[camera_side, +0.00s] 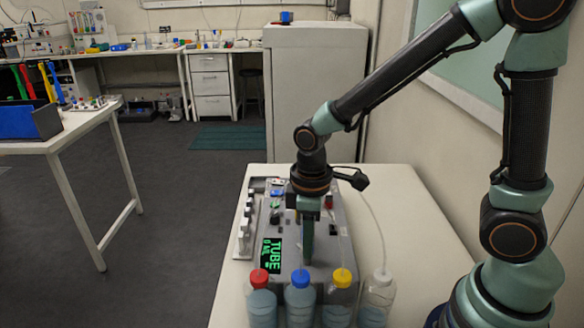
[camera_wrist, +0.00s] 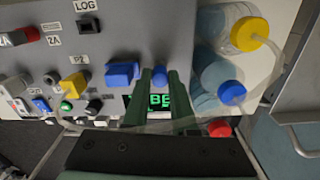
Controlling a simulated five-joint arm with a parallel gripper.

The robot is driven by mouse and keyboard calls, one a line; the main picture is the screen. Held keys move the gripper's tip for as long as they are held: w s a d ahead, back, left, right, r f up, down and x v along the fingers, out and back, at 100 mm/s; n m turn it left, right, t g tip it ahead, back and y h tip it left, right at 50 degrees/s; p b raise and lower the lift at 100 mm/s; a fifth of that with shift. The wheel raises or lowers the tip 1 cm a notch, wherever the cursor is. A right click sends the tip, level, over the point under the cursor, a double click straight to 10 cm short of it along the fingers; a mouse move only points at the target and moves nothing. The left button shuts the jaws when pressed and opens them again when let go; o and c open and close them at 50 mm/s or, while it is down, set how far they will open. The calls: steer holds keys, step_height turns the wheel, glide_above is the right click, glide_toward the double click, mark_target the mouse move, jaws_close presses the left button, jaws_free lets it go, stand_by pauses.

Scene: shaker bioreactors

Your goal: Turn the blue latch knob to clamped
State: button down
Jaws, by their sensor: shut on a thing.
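A small round blue knob (camera_wrist: 159,76) sticks up from the grey panel in the wrist view. I take it for the latch knob. My gripper (camera_wrist: 160,80) has one green finger on each side of it and is shut on it. In the side view my gripper (camera_side: 307,262) points down at the front part of the grey device (camera_side: 342,262). The knob is hidden there behind the fingers. A wider blue block (camera_wrist: 122,73) sits just left of the knob, apart from the fingers. I cannot read a clamped mark.
A green-lit display (camera_side: 272,254) lies left of the fingers. Bottles with red (camera_side: 259,277), blue (camera_side: 300,278) and yellow (camera_side: 342,277) caps stand close in front, with a tubed clear bottle (camera_side: 379,292) beside them. Other switches crowd the panel. The white table (camera_side: 420,235) is clear at right.

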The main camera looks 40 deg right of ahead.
steer(key=m, duration=0.3)
steer(key=shift+m, duration=0.3)
steer(key=shift+r+m, duration=0.1)
steer(key=shift+m, duration=1.7)
steer(key=c, duration=0.7)
jaws_free()
step_height(320, 180, up, 12)
